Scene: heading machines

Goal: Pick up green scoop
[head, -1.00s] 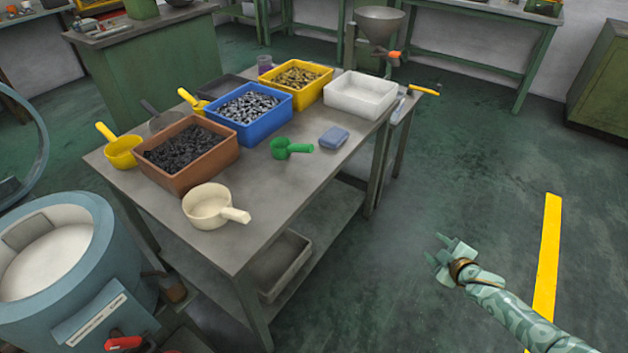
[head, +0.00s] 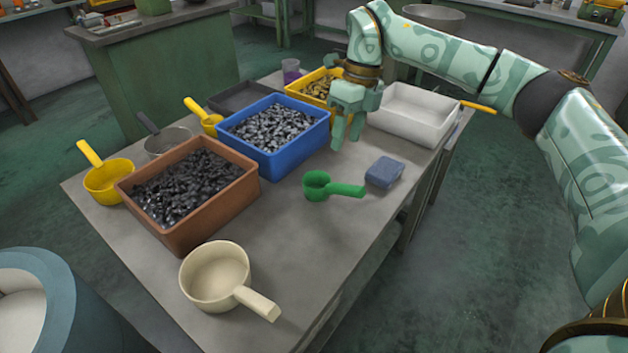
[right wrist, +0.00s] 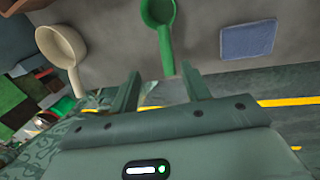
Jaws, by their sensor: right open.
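The green scoop (head: 318,187) lies on the grey table, its handle pointing right toward the blue sponge-like block. My right gripper (head: 346,137) is above the table, beyond the scoop, between the blue bin and the white tray. Its fingers point down, open and empty, apart from the scoop. In the right wrist view the green scoop (right wrist: 160,18) shows at the top centre, its handle reaching down toward the gap between the open fingers (right wrist: 158,88). My left gripper is not in view.
Close by are the blue bin (head: 296,155) of metal parts, a brown bin (head: 205,222), a yellow bin (head: 300,92), a white tray (head: 430,127) and a blue block (head: 385,171). A cream scoop (head: 215,277) stands at the front. Table (head: 300,235) between it and the green scoop is clear.

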